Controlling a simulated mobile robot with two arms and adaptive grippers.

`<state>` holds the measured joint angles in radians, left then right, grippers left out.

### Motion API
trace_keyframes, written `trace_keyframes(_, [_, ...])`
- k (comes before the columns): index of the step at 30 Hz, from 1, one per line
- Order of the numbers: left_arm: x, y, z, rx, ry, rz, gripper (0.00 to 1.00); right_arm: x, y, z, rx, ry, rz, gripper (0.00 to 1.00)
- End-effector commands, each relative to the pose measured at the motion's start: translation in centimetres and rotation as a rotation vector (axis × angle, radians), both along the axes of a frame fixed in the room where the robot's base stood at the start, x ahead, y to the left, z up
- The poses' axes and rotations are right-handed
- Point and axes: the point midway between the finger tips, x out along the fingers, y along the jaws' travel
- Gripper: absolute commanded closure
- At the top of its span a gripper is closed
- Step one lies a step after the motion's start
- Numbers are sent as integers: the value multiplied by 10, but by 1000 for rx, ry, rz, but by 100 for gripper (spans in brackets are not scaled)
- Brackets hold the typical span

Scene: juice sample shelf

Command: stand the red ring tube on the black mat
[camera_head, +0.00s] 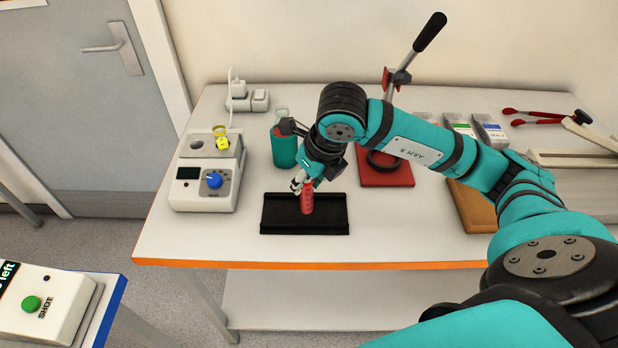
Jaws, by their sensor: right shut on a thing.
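The black mat (279,212) lies near the front edge of the table. My right gripper (302,183) is over the mat and shut on a red tube-like thing (307,200), which looks to be the red ring tube. The tube is upright, with its lower end over the middle of the mat. I cannot tell whether it touches the mat. Its upper part is hidden by the gripper, so no ring shows clearly. My left gripper is not in view.
A white device (208,194) with a blue knob and a yellow-ringed tube (222,141) stands left of the mat. A teal container (284,152) is behind the mat. A red-based stand (386,178) is to the right. The table's front edge (300,265) is orange.

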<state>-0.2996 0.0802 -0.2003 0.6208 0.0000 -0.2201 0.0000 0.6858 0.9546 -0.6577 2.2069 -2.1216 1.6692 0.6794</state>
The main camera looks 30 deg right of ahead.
Motion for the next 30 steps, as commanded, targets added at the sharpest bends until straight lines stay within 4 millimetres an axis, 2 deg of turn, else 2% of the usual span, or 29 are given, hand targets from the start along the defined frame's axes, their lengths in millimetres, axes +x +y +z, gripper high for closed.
trace_keyframes(3, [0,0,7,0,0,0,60,11,-12,-1,1,2,-2,100])
trace_keyframes(7, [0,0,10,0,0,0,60,15,-17,-5,0,3,0,100])
trace_keyframes(13, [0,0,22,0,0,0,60,14,-16,-31,1,5,1,100])
trace_keyframes(26, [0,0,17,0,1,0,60,15,-16,-41,2,-1,2,100])
trace_keyframes(27, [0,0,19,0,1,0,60,15,-16,-40,1,0,2,68])
trace_keyframes(30, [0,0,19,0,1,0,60,15,-16,-40,1,0,2,55])
